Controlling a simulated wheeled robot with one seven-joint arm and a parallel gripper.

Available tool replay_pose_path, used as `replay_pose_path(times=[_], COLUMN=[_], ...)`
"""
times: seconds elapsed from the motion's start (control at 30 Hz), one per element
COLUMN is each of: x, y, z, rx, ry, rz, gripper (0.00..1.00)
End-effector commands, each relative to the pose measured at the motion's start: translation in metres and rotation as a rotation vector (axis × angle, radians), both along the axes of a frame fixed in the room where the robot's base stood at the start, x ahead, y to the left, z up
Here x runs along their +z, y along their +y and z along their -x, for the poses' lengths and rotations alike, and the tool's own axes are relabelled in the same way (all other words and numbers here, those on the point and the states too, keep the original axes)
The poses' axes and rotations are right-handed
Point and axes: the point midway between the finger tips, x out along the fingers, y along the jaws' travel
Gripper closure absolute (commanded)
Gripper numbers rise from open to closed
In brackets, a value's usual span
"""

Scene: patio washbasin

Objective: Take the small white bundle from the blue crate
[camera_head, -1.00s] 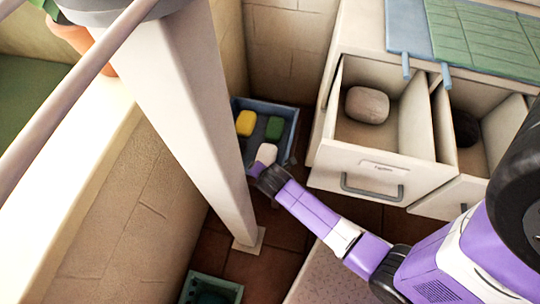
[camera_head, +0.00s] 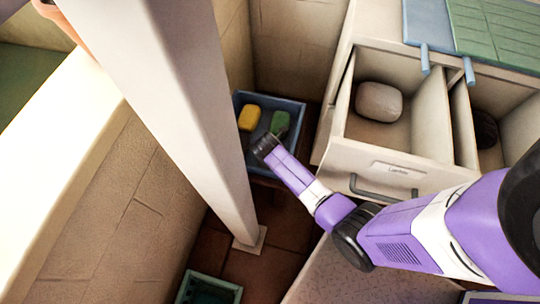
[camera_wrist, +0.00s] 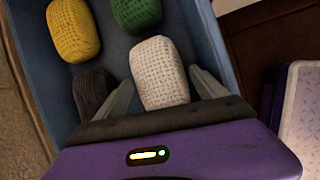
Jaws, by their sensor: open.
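The small white bundle (camera_wrist: 159,72) lies in the blue crate (camera_wrist: 211,35), in the middle of the wrist view. In the head view my arm hides it. My gripper (camera_wrist: 163,88) is open over the crate, its two fingers pointing down on either side of the white bundle's near half. The right finger is close to the bundle; I cannot tell if either touches it.
A yellow bundle (camera_wrist: 73,30), a green bundle (camera_wrist: 136,12) and a dark bundle (camera_wrist: 92,92) share the crate; the dark one lies beside the left finger. A pale pillar (camera_head: 190,120) stands left of the crate. An open drawer (camera_head: 372,160) with a beige bundle (camera_head: 379,101) is at right.

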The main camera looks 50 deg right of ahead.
Motion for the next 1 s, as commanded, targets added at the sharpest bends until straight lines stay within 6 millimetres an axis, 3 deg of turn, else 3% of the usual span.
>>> replay_pose_path(times=[0.1, 0.37, 0.67, 1.0], x=[-0.0120, -0.0130, -0.0129, -0.0084], y=[-0.0039, -0.0047, -0.0046, -0.0047], z=[-0.0030, -0.0038, -0.0036, -0.0038], rx=[0.000, 0.001, 0.001, 0.001], ry=[0.000, -0.002, -0.002, -0.002], rz=[0.000, 0.000, 0.000, 0.001], gripper=[0.19, 0.19, 0.72, 0.72])
